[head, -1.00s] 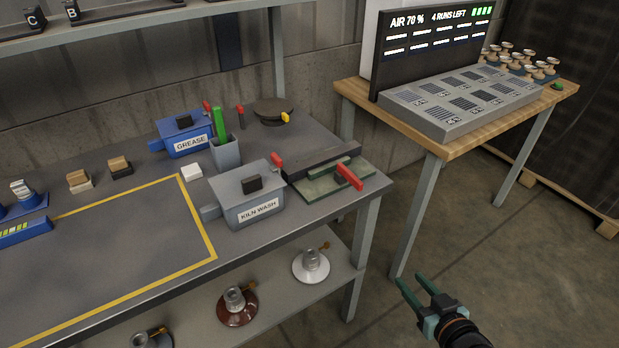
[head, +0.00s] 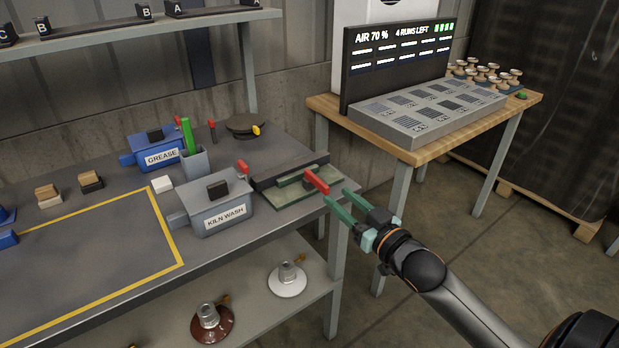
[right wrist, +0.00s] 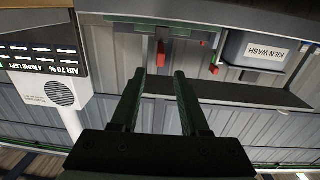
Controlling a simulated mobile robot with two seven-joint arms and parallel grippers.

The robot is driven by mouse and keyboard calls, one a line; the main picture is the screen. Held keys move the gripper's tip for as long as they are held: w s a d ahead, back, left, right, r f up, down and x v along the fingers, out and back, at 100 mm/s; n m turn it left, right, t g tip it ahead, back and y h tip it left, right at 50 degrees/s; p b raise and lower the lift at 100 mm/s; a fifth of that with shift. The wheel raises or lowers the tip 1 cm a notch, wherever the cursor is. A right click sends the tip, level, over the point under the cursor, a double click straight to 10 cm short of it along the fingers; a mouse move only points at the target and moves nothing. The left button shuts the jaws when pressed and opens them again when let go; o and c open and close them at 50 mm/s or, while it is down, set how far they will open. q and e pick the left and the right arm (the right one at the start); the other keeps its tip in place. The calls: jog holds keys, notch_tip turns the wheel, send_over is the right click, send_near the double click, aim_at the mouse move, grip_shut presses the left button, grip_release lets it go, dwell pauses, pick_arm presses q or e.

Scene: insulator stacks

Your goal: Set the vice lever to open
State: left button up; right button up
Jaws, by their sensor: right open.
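The vice (head: 282,194), green with a grey jaw block, sits at the right end of the grey workbench. Its red lever (head: 317,181) sticks out at the bench's right front corner. My right gripper (head: 336,196) is open and empty just right of the lever, its green fingers pointing toward it. In the right wrist view the red lever (right wrist: 161,54) appears just beyond the gap between the open fingertips (right wrist: 160,76); I cannot tell whether they touch it. My left gripper is not in view.
The kiln wash box (head: 213,205) with its own red handle stands left of the vice. The grease box (head: 158,153) and a grey cup (head: 194,162) are behind. A wooden table (head: 420,156) with a display (head: 400,60) stands right. Insulators stand on the lower shelf.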

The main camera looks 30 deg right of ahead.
aim_at(314, 176)
jog(key=w, duration=0.5)
jog(key=w+b, duration=0.1)
jog(key=w, duration=0.4)
jog(key=shift+w+a, duration=0.2)
jog(key=shift+w, duration=0.05)
grip_shut()
dwell(1.2)
